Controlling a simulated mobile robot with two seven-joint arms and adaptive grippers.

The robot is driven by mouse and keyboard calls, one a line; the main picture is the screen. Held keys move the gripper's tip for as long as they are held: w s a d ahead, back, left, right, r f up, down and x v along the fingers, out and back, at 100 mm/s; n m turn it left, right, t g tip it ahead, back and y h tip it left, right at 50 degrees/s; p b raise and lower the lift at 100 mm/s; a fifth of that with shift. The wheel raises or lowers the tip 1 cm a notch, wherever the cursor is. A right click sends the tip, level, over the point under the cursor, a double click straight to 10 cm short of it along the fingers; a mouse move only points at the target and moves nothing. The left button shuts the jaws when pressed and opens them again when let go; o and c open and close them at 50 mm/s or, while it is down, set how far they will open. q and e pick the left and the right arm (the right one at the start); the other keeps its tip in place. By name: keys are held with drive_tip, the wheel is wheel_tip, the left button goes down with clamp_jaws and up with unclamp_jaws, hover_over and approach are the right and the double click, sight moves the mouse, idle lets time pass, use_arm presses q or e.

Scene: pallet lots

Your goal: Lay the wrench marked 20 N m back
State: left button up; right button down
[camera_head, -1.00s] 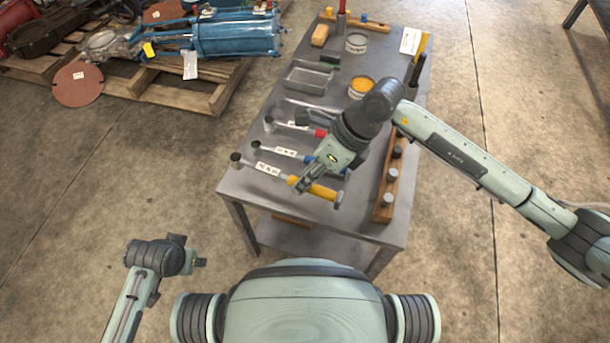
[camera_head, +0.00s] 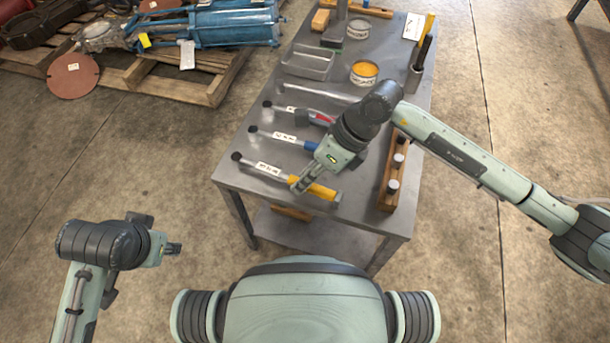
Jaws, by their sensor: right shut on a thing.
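My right gripper (camera_head: 298,187) is shut on the yellow-handled wrench (camera_head: 270,170), near where its handle begins. This wrench lies crosswise over the near end of the grey table (camera_head: 235,178), head to the left. I cannot tell whether it touches the top. Beyond it are a blue-handled wrench (camera_head: 283,138), a red-handled wrench (camera_head: 291,110) and a plain grey bar-like tool (camera_head: 310,92). The coloured three carry white labels, too small to read. My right forearm hides part of the blue and red ones. My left gripper (camera_head: 174,249) is off the table at lower left, its jaws unclear.
Farther back are a grey tray (camera_head: 308,61), an orange-filled tin (camera_head: 364,72) and a cup of tools (camera_head: 418,72). A loaded wooden pallet (camera_head: 150,78) lies left; floor between is clear.

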drive_tip(key=shift+f+b, duration=0.3)
idle(0.5)
drive_tip(key=c, duration=1.3)
unclamp_jaws()
drive_tip(key=shift+c, duration=0.2)
drive_tip(key=v, duration=1.2)
